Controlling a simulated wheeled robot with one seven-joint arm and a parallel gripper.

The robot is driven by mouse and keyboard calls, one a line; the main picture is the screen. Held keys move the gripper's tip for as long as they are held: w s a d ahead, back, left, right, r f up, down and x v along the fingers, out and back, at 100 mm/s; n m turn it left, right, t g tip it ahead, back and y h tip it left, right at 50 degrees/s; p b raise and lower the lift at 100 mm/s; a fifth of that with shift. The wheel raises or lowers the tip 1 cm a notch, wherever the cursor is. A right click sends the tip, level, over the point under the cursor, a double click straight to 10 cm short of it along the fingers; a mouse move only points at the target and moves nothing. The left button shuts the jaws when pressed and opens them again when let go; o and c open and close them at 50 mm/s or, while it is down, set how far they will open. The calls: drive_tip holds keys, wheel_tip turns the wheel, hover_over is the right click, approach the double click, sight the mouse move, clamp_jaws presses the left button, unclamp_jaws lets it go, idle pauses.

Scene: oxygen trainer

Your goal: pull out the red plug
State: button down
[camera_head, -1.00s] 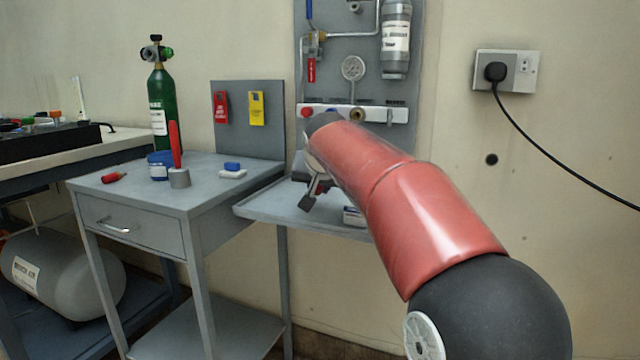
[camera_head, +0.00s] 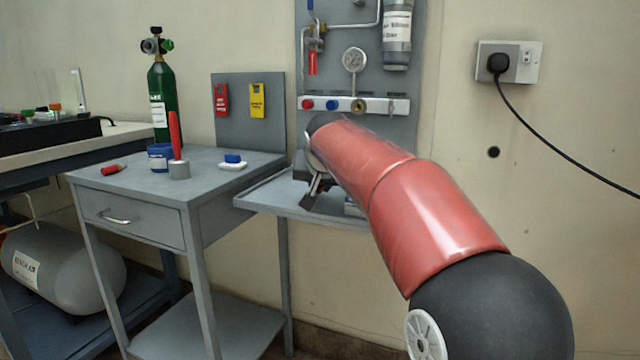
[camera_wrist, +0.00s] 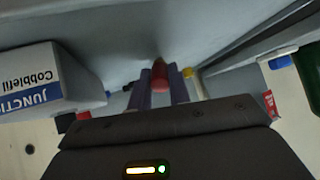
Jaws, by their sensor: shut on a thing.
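In the wrist view my gripper (camera_wrist: 160,92) is shut, with a small red piece that looks like the red plug (camera_wrist: 160,76) between its two purple-tinted fingers. The piece's far end is dark and hard to make out. In the head view my gripper (camera_head: 317,186) hangs under my red arm, over the grey wall shelf (camera_head: 262,198), and its fingertips are mostly hidden. The white manifold strip (camera_head: 388,105) on the grey wall panel is above it. A red round fitting (camera_head: 307,104), a blue one (camera_head: 332,104) and a brass one (camera_head: 358,106) show on the strip.
A box labelled Junction (camera_wrist: 45,85) is close on the left in the wrist view. The grey side table (camera_head: 205,190) holds a green cylinder (camera_head: 163,98), a blue tub (camera_head: 160,158) and a red-handled tool (camera_head: 174,135). A black cable (camera_head: 550,150) hangs at right.

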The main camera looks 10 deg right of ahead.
drive_tip(key=c, duration=1.2)
unclamp_jaws()
drive_tip(key=shift+c, duration=0.2)
drive_tip(key=v, duration=0.7)
drive_tip(key=shift+s+r+p, duration=0.15)
drive_tip(key=shift+p, duration=0.15)
drive_tip(key=shift+s+a, duration=0.1)
drive_tip(key=shift+s, duration=0.4)
drive_tip(key=s+f+n+g+p, duration=0.1)
drive_tip(key=s+f+p, duration=0.1)
drive_tip(key=s+f, duration=0.4)
drive_tip(key=s+f+n+g+p, duration=0.1)
drive_tip(key=s+f, duration=0.4)
drive_tip(key=s, duration=0.9)
drive_tip(key=s+f+n+g+y+p, duration=0.1)
drive_tip(key=s+f+g+p, duration=0.1)
drive_tip(key=s+f, duration=0.4)
drive_tip(key=s+p, duration=0.1)
drive_tip(key=s, duration=0.4)
drive_tip(key=shift+f+n, duration=0.3)
drive_tip(key=shift+f, duration=0.1)
